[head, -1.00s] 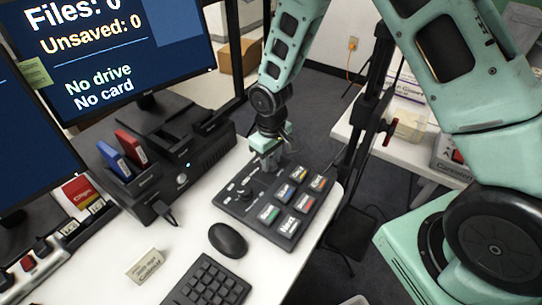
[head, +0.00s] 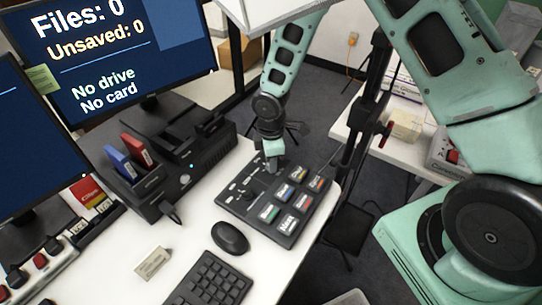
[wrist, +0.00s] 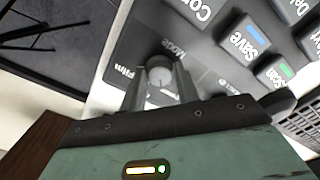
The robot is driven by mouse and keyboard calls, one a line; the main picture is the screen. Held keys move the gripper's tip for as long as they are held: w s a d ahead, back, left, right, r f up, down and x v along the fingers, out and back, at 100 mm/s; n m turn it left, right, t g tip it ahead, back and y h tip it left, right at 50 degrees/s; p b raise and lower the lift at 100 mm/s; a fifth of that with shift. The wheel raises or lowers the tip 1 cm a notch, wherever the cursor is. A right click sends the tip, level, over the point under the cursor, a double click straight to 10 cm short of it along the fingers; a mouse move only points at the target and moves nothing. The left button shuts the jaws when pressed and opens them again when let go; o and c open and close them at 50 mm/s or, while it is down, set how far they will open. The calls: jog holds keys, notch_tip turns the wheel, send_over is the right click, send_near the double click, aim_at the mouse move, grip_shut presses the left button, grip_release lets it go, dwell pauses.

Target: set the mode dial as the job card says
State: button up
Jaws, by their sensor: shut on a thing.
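The black control panel (head: 240,211) lies on the white desk, with several colour-labelled keys. My gripper (head: 271,167) points down over the panel's far end. The dial's exact setting is hard to read.
A black mouse (head: 230,237) and keyboard (head: 211,283) are in front of the panel. A black dock (head: 150,198) holding a blue and a red drive stands left of it. A monitor (head: 120,50) reads "Files: 0", "No drive", "No card". A dark stand rises right of the panel.

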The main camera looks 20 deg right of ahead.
jog(key=shift+n+p, duration=0.7)
jog(key=shift+n, duration=1.5)
jog(key=o, duration=1)
jog(key=shift+r, duration=0.15)
notch_tip(320, 180, up, 17)
jog(key=p, duration=1.5)
